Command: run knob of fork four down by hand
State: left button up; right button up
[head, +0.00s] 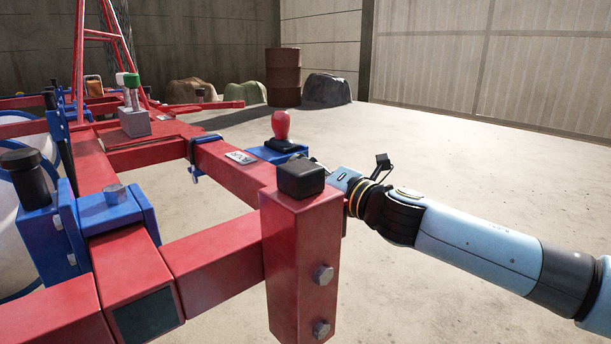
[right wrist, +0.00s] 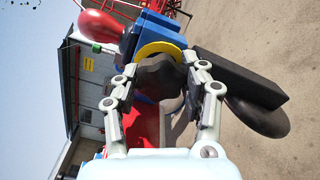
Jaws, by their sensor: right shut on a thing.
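In the right wrist view, a dark lobed knob (right wrist: 160,80) sits in front of a yellow ring (right wrist: 160,48) on a blue housing (right wrist: 150,27). My right gripper (right wrist: 165,72) is shut on this knob, one finger on each side. In the head view, my right arm comes in from the right and its gripper is mostly hidden behind the red post (head: 300,255). The blue housing (head: 272,153) with a red bulb-shaped handle (head: 281,126) shows just beyond it; the knob is hidden there. The red handle also shows in the right wrist view (right wrist: 100,25). My left gripper is not in view.
A red beam frame (head: 215,250) with blue brackets fills the left and middle. The post with a black cap (head: 300,179) stands close before my right wrist. A black bar (right wrist: 235,80) and dark disc (right wrist: 258,120) lie right of the fingers. Floor at right is clear.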

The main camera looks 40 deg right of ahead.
jog(key=m, duration=0.5)
jog(key=shift+f+m, duration=0.1)
jog(key=shift+m, duration=0.2)
jog(key=m, duration=0.4)
jog(key=shift+b, duration=0.3)
jog(key=m, duration=0.8)
jog(key=shift+m, duration=0.3)
jog(key=shift+f+m, duration=0.1)
jog(key=shift+m, duration=0.8)
jog(key=m, duration=0.6)
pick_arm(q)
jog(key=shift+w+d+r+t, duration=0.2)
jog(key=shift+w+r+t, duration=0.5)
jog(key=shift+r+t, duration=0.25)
pick_arm(e)
jog(key=m, duration=0.6)
jog(key=shift+s+m, duration=0.1)
jog(key=shift+m, duration=0.2)
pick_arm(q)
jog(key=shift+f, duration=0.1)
